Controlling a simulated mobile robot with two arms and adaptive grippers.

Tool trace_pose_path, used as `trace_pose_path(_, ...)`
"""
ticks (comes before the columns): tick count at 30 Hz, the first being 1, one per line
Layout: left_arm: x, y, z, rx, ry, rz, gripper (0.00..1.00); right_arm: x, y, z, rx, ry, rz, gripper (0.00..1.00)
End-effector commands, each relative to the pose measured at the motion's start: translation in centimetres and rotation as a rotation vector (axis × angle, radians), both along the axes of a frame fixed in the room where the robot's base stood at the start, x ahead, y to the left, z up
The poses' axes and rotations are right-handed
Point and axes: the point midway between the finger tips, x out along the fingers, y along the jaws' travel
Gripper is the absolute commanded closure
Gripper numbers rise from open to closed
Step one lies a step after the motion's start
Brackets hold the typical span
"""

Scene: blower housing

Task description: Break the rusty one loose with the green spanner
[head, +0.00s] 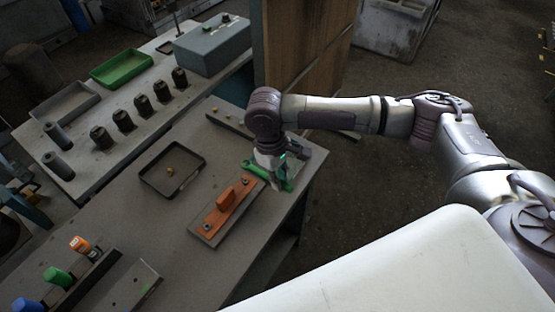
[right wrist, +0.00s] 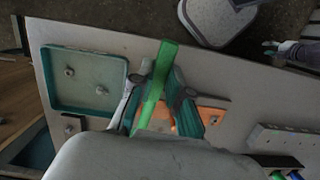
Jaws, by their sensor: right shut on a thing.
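My right gripper (head: 272,170) is shut on the green spanner (head: 285,175), near the upper right end of an orange part (head: 227,199) with a raised block, lying on a grey plate. In the right wrist view the green spanner (right wrist: 160,80) runs between the fingers, over the orange part (right wrist: 208,108). A small bolt (head: 207,227) shows at the orange part's lower end. The gripper hides the other end, and I cannot tell whether the spanner touches a bolt. I cannot pick out rust. My left gripper (right wrist: 270,46) is small at the right wrist view's upper right, away from the bench.
A dark tray (head: 146,181) holds a small yellowish piece. A teal tray-like piece (right wrist: 85,106) bears two small fasteners. Coloured handles, one of them green (head: 57,277), stand at lower left. Several dark cylinders (head: 143,106) line the back bench. A wooden panel (head: 310,45) stands behind.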

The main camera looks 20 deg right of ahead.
Motion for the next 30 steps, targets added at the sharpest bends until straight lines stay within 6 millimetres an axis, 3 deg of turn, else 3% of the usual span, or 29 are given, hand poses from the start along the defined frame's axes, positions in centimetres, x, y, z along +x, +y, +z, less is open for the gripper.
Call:
trace_pose_path(1, -0.3, -0.3, 1.3, -0.003, 0.005, 0.0, 0.6, 0.2, 0.1, 0.6, -0.005, 0.01, 0.028, 1.0)
trace_pose_path(4, 0.0, -0.3, 1.8, -0.003, 0.0, -0.001, 0.6, 0.5, 0.2, 0.2, -0.008, 0.021, 0.069, 1.0)
trace_pose_path(13, 3.9, 0.1, 0.8, 0.0, -0.058, -0.001, 0.6, 0.6, 0.1, -1.2, -0.011, 0.025, 0.088, 1.0)
trace_pose_path(28, 1.9, 0.4, -4.2, 0.003, -0.027, 0.0, 0.6, 0.6, 0.1, -4.7, -0.011, 0.023, 0.086, 1.0)
trace_pose_path(30, 1.9, 0.4, -3.8, 0.004, -0.028, 0.0, 0.6, 0.5, 0.1, -4.8, -0.011, 0.026, 0.085, 1.0)
